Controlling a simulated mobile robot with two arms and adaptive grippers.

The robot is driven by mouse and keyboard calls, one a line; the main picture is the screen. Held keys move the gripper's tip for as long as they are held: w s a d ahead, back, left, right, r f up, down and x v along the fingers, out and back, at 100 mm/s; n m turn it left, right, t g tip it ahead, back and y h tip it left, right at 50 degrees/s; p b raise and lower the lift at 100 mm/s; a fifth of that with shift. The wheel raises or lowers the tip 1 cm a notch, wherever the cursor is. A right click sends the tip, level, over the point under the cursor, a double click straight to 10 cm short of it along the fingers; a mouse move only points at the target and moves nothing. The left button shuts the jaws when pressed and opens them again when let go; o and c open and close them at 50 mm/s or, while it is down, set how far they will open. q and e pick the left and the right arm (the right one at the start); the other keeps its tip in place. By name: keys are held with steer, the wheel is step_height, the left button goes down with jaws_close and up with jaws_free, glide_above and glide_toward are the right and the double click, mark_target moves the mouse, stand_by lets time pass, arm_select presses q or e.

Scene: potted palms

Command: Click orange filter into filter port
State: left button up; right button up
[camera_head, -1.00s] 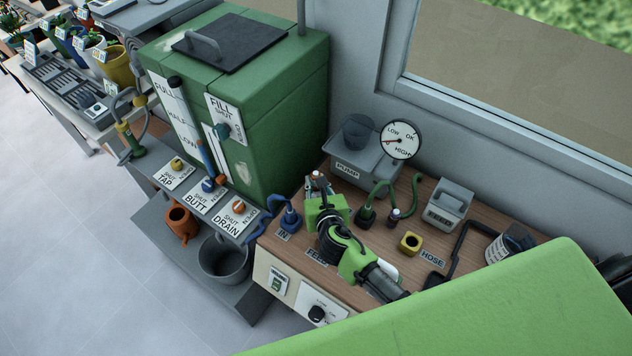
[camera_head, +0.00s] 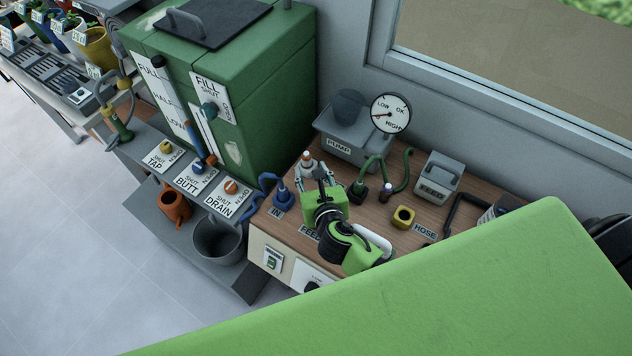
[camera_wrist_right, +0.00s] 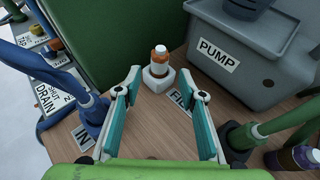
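The orange-and-white filter (camera_wrist_right: 160,58) stands upright in a pale grey socket (camera_wrist_right: 159,78), taken as the filter port, beside the partly hidden FIL… label (camera_wrist_right: 180,98). Its orange top also shows in the head view (camera_head: 306,155). My right gripper (camera_wrist_right: 162,82) is open and empty. Its two teal-padded fingers point toward the filter from the front, with a visible gap to it. In the head view the right gripper (camera_head: 314,170) is just in front of the filter. How firmly the filter is seated cannot be told. My left gripper is not in view.
The grey pump box (camera_wrist_right: 235,50) stands behind right, the green tank (camera_head: 222,100) behind left. A blue IN hose (camera_wrist_right: 85,92) is close left; a green hose (camera_wrist_right: 245,135) and a dark bottle (camera_wrist_right: 295,158) are right. A yellow ring (camera_head: 403,217) sits farther right.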

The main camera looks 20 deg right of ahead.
steer(key=v, duration=0.6)
stand_by(0.5)
